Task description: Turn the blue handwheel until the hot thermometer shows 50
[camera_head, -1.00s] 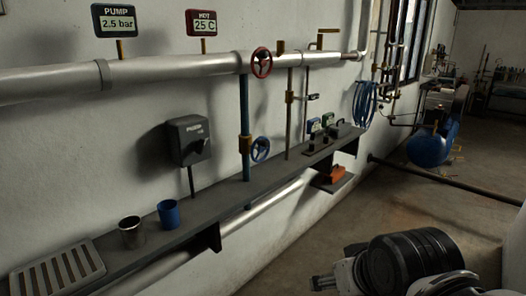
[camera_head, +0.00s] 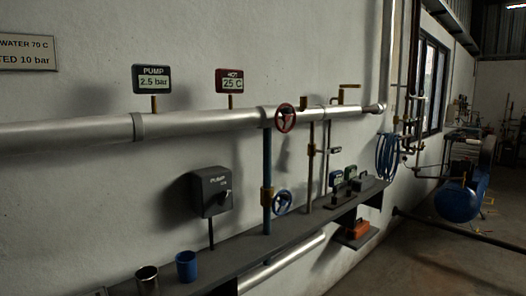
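The blue handwheel (camera_head: 282,202) sits low on a blue vertical pipe (camera_head: 267,170), just above the grey shelf. The hot thermometer (camera_head: 230,82) is a red-framed display on the big horizontal pipe, and it reads 25 C. The pump gauge (camera_head: 153,80) to its left reads 2.5 bar. A red handwheel (camera_head: 285,117) is on the big pipe, above and close to the blue one. My gripper is not in view now, so its state is hidden.
A grey pump switch box (camera_head: 212,192) hangs on the wall left of the blue pipe. A metal cup (camera_head: 147,279) and a blue cup (camera_head: 186,266) stand on the shelf (camera_head: 235,248). Small devices (camera_head: 345,182) stand farther along it. The floor at right is partly open.

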